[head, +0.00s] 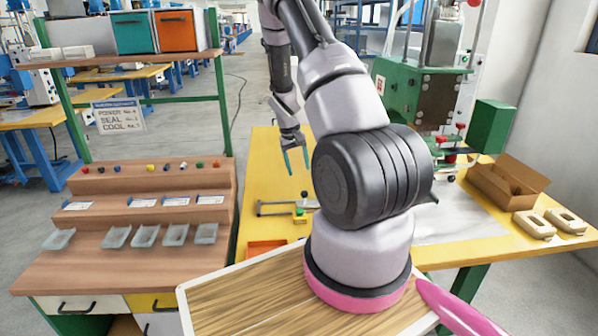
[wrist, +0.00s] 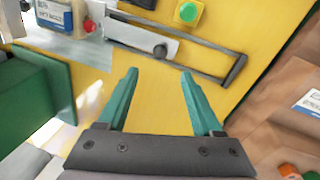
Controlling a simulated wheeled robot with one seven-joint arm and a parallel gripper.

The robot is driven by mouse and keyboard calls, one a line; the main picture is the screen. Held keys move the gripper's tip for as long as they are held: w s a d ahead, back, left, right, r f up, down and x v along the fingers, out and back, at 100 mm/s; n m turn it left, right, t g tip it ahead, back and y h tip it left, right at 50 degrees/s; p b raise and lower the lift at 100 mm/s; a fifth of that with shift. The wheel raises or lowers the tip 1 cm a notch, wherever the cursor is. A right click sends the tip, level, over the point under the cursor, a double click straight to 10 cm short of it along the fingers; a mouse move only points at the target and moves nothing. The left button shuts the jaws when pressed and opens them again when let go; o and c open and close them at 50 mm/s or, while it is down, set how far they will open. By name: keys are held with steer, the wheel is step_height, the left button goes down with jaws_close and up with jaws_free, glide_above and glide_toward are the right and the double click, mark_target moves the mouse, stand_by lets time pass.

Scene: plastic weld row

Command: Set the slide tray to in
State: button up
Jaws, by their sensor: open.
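My gripper (head: 296,161) hangs over the yellow table with its two teal fingers pointing down. In the wrist view my gripper (wrist: 160,74) is open, with nothing between its fingers. Beyond the fingertips lies a flat grey plate with a dark knob (wrist: 160,51), which looks like the slide tray (wrist: 135,37). It sits at one end of a dark rail frame (wrist: 235,70), whose other end is empty. In the head view the rail frame (head: 262,210) lies on the table below my gripper; the plate is too small to make out there.
A green button on a yellow box (wrist: 188,12) stands beside the rail. A green press (head: 425,95) stands at the back right, with an open cardboard box (head: 505,185) near it. A wooden stepped bench (head: 150,225) with several small trays is at the left.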

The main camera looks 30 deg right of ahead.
steer(key=f+n, duration=0.1)
steer(key=f, duration=0.2)
steer(key=d+f+n, duration=0.1)
steer(key=f+n, duration=0.1)
steer(key=f, duration=0.2)
steer(key=d+f+n, duration=0.1)
steer(key=f, duration=0.2)
steer(key=shift+s+f+t, duration=0.3)
steer(key=shift+f+t, duration=0.05)
steer(key=shift+t, duration=0.05)
jaws_close()
stand_by(1.4)
